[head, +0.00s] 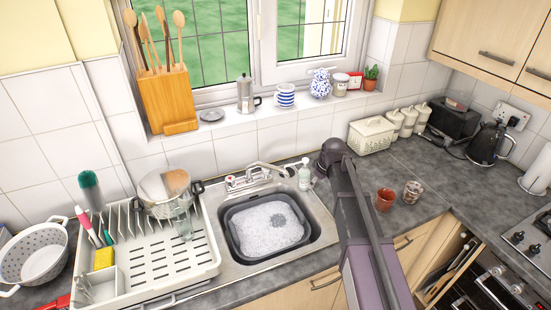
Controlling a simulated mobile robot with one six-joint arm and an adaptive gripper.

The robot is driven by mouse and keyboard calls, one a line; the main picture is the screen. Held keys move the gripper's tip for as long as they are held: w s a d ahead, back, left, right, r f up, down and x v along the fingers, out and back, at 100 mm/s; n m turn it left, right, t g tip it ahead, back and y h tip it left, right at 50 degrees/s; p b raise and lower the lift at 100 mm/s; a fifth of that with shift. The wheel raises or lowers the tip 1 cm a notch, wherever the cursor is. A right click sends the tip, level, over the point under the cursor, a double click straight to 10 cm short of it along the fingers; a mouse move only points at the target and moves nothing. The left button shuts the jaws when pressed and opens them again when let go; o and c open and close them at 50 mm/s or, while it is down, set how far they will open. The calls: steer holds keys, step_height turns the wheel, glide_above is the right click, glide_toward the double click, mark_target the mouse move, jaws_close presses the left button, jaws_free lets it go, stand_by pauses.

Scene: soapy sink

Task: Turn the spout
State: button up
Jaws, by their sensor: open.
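The chrome tap (247,178) stands at the back edge of the sink, in the head view. Its spout (272,166) reaches to the right, with its tip near the back right of the sink. The steel sink (325,222) holds a dark grey basin (234,238) filled with soapy foam. My dark arm rises from the lower right, and its far joint is right of the spout, close to a soap bottle. I cannot make out my gripper's fingers; they seem hidden by the arm. No contact with the spout shows.
A white dish rack (150,270) with a pot (166,208) stands left of the sink. Two cups, a reddish one (385,199) and a patterned one (412,192), stand on the right counter. Canisters line the back wall.

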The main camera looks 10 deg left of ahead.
mark_target(275, 167)
steer(key=w+a+r+n+p, duration=0.1)
steer(key=w+a+r+n, duration=0.1)
steer(key=a, duration=0.5)
steer(key=w+a+r+n+y+p, duration=0.1)
steer(key=w+a+r+n+p, duration=0.1)
steer(key=w+a, duration=0.4)
steer(key=shift+w+a+r+n+t, duration=0.2)
steer(key=shift+a+r+n+t, duration=0.3)
steer(key=shift+r, duration=0.45)
steer(key=shift+d+f, duration=0.1)
steer(key=shift+f, duration=0.1)
steer(key=b+x, duration=0.8)
steer(key=x, duration=0.1)
steer(key=b+x, duration=0.4)
steer(key=shift+a+f, duration=0.15)
steer(key=shift+a, duration=0.25)
jaws_close()
